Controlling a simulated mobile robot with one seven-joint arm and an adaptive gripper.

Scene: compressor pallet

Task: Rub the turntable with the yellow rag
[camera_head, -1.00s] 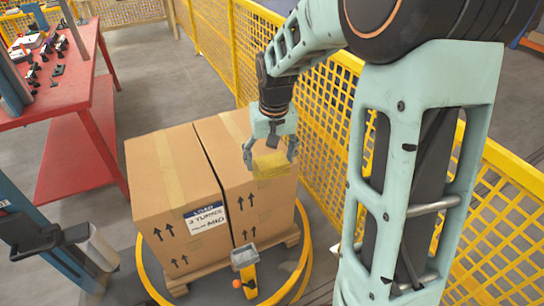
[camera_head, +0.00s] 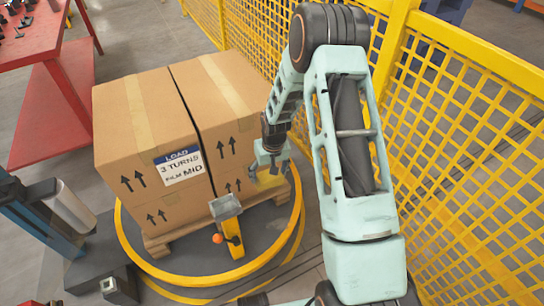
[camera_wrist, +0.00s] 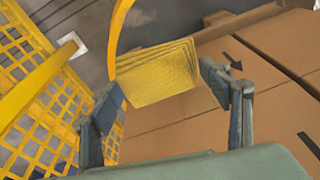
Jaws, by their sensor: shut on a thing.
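My gripper (camera_head: 270,172) is shut on the folded yellow rag (camera_wrist: 157,73), which spans between the two fingers in the wrist view. In the head view the rag (camera_head: 268,181) hangs low at the right front corner of the boxes, above the turntable's right side. The turntable (camera_head: 190,275) is a round dark plate with a yellow rim on the floor. Whether the rag touches it cannot be told. Part of the yellow rim also shows behind the rag in the wrist view (camera_wrist: 117,35).
A yellow post with a grey tray (camera_head: 226,207) stands at the front. Yellow mesh fencing (camera_head: 450,130) runs along the right. A red table (camera_head: 50,100) stands at left.

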